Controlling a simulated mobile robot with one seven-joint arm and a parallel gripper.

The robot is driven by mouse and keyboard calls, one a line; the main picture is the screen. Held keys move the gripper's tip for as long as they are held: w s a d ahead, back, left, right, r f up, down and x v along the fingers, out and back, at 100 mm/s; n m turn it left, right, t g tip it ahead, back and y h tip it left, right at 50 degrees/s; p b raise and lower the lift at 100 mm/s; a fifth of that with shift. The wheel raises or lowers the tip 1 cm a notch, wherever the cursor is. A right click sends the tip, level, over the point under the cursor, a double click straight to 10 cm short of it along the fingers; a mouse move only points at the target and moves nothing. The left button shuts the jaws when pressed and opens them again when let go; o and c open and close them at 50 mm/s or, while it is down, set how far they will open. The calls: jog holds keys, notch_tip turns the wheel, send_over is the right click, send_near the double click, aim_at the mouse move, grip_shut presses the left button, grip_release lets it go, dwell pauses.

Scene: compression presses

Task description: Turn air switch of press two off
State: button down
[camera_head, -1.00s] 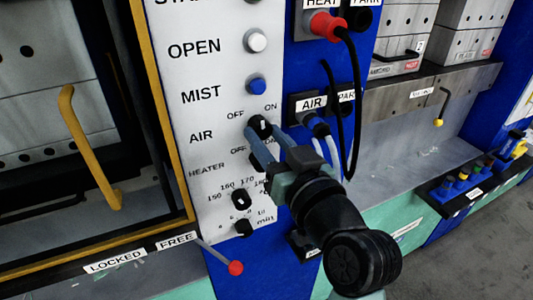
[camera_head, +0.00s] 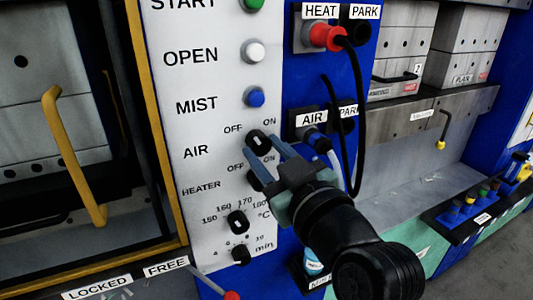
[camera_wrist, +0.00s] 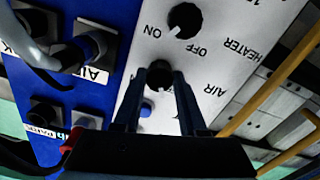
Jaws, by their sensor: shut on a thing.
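The air switch (camera_head: 258,142) is a black knob on the white control panel (camera_head: 205,130), beside the AIR label and below the OFF and ON marks. My gripper (camera_head: 265,147) is at this knob, its two blue-grey fingers on either side of it. In the wrist view the air switch (camera_wrist: 159,74) sits between the fingertips of my gripper (camera_wrist: 158,80). My gripper is shut on it. The fingers partly cover the knob, and I cannot tell clearly which mark it points to.
The heater switch (camera_head: 258,178) is just below, partly behind my gripper. A blue mist button (camera_head: 255,96) is above. A black cable hangs from the red heat plug (camera_head: 325,37) to the right, near the air plug (camera_head: 315,137). A yellow handle (camera_head: 75,155) is at left.

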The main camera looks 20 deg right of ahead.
jog(key=shift+c, duration=2.3)
grip_release()
jog(key=s+p, duration=0.1)
jog(key=s, duration=1.2)
jog(key=shift+d, duration=0.25)
